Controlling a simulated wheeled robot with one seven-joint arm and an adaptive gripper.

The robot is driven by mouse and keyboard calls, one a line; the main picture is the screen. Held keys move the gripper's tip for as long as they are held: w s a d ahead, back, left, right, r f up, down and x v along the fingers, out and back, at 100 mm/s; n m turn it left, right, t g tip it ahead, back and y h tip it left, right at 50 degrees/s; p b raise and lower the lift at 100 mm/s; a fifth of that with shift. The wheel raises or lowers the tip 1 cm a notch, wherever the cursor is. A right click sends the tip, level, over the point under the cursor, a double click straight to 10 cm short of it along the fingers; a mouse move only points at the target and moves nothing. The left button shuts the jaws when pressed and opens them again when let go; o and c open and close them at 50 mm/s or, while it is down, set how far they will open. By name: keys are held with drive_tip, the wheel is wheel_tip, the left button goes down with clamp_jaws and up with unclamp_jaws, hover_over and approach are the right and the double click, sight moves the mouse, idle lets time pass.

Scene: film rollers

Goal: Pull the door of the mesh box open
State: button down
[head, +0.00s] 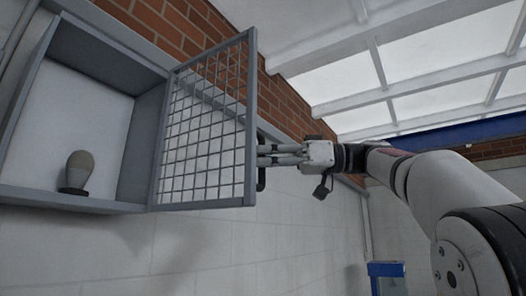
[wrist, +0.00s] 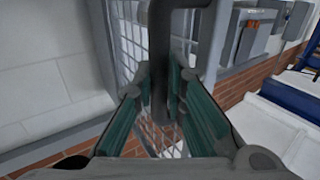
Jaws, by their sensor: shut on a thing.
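The mesh box (head: 122,128) is a grey wall cabinet at the left of the head view. My gripper (head: 270,155) is shut on the handle. In the wrist view its green-lined fingers lie on both sides of the bar. The exact contact is partly hidden.
A beige rounded object on a dark base (head: 78,172) stands inside the box at the lower left. A white tiled wall with brick above lies behind. A blue-topped unit (head: 386,270) stands at the lower right. Open room lies below the door.

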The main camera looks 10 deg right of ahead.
idle(0.3)
drive_tip(key=c, duration=1.6)
unclamp_jaws()
drive_tip(key=s+d, duration=0.1)
drive_tip(key=d, duration=1.1)
drive_tip(key=shift+s, duration=0.2)
